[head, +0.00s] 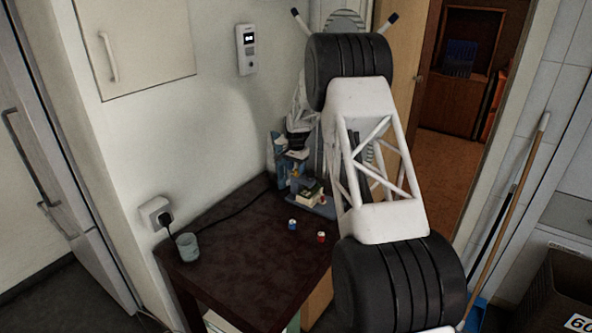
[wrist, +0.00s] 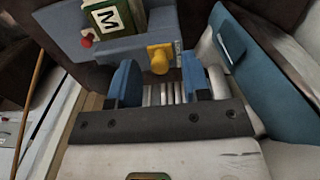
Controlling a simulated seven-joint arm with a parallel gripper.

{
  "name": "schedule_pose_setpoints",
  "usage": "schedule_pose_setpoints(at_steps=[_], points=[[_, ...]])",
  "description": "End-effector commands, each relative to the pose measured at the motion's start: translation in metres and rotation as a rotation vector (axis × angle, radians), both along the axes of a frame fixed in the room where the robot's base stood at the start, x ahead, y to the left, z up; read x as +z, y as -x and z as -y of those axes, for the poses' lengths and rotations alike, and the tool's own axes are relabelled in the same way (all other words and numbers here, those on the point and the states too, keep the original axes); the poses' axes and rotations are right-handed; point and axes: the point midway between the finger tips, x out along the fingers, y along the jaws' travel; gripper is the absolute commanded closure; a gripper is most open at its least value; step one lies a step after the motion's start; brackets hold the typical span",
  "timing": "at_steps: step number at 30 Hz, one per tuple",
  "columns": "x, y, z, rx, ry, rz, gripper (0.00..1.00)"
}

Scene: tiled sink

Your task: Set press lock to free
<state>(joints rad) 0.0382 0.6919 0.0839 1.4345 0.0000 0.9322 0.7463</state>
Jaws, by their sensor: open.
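The press is a blue-grey device (head: 297,181) at the back of the dark table in the head view. The yellow knob appears in line with the gap, just beyond the fingertips; contact is not visible. My arm hides part of the table's right side.
The dark table (head: 235,262) holds a pale cup (head: 187,247), a small blue can (head: 292,225) and a red can (head: 321,237). A wall socket with a plug (head: 157,213) is at left, its cable crossing the tabletop. The front middle of the table is clear.

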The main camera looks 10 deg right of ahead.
Motion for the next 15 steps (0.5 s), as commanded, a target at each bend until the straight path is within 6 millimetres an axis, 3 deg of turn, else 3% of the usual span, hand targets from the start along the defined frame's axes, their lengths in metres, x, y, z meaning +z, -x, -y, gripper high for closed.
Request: schedule_pose_setpoints(at_steps=[14, 15], points=[[-0.0087, -0.0001, 0.0, 0.0, 0.001, 0.001, 0.56], [-0.0087, -0.0001, 0.0, 0.0, 0.0, 0.001, 0.62]])
